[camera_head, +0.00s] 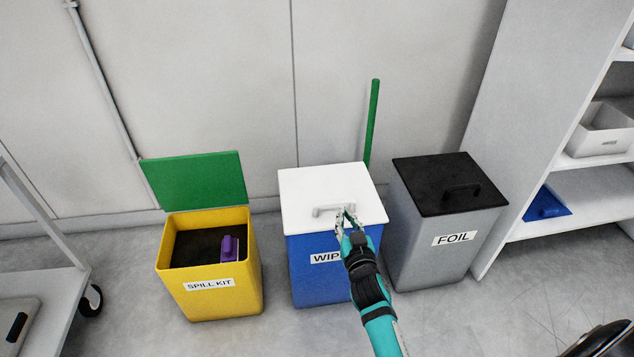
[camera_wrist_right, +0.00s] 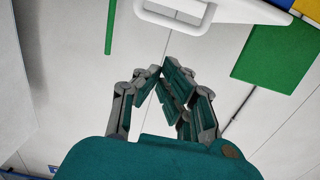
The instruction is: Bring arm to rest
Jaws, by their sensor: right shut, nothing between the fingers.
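My right gripper (camera_head: 346,214) is over the front part of the white lid (camera_head: 300,185) on the blue bin (camera_head: 310,272). It overlaps the right end of the lid's handle (camera_head: 325,210) in the head view. In the right wrist view its fingers (camera_wrist_right: 163,88) come together at the tips with nothing between them. The handle (camera_wrist_right: 172,17) shows at the top of that view, apart from the fingertips. My left gripper is not in view.
A yellow spill kit bin (camera_head: 210,292) with its green lid (camera_head: 195,180) raised stands left. A grey foil bin (camera_head: 425,262) with a black lid (camera_head: 440,178) stands close right. A shelf unit (camera_head: 545,232) is at the far right, a wheeled cart (camera_head: 55,290) at the left.

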